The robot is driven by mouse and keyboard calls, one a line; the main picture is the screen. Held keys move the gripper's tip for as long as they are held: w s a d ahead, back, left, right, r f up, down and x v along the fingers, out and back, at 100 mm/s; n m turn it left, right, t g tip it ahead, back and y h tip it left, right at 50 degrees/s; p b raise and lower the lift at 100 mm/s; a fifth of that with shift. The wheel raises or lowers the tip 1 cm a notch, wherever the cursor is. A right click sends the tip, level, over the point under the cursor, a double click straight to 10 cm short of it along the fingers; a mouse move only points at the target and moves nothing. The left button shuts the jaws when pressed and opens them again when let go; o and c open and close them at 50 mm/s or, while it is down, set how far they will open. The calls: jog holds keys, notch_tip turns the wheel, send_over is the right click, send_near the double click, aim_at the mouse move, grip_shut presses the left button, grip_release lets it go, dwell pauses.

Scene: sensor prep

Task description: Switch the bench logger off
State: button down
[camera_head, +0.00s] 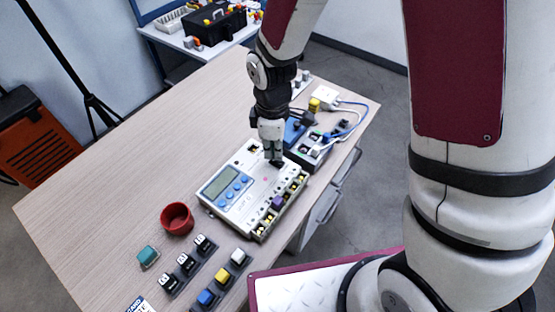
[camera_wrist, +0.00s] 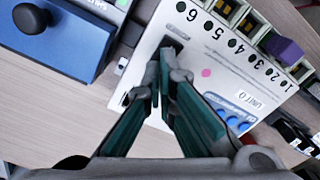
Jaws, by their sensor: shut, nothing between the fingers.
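The bench logger (camera_head: 245,203) is a white box on the table with a grey display, blue buttons and a row of numbered sockets along its right edge. A purple plug (camera_head: 278,202) sits in that row and also shows in the wrist view (camera_wrist: 285,50). My gripper (camera_head: 275,161) points down over the logger's far end, shut and empty. In the wrist view its fingertips (camera_wrist: 163,75) are close beside a small dark switch-like part (camera_wrist: 173,44) on the white face. The fingers partly cover it, so its position and any contact cannot be told.
A blue-topped unit with a black knob (camera_wrist: 30,19) stands close beyond the logger, with cables and a white adapter (camera_head: 324,96) behind. A red cup (camera_head: 177,218), a teal block (camera_head: 148,256) and several small coloured blocks lie nearer. The table's left side is clear.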

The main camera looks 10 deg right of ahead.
jog(key=shift+r+p, duration=1.55)
jog(key=shift+r, duration=1.2)
jog(key=s+d+r+m+t, duration=0.1)
jog(key=s+d+r+m, duration=0.25)
jog(key=r, duration=0.55)
jog(key=s+d+r+m+t, duration=0.2)
jog(key=d+r+m, duration=0.25)
jog(key=r, duration=0.45)
jog(key=s+d+r+m+t, duration=0.1)
jog(key=s+d+r+m, duration=0.1)
jog(key=s, duration=0.4)
jog(key=s+d+r+m+t, duration=0.1)
jog(key=s+d+r+m, duration=0.2)
jog(key=s+r+m, duration=0.2)
jog(key=shift+s+d+r, duration=0.15)
jog(key=shift+s+d, duration=0.05)
jog(key=shift+s, duration=0.8)
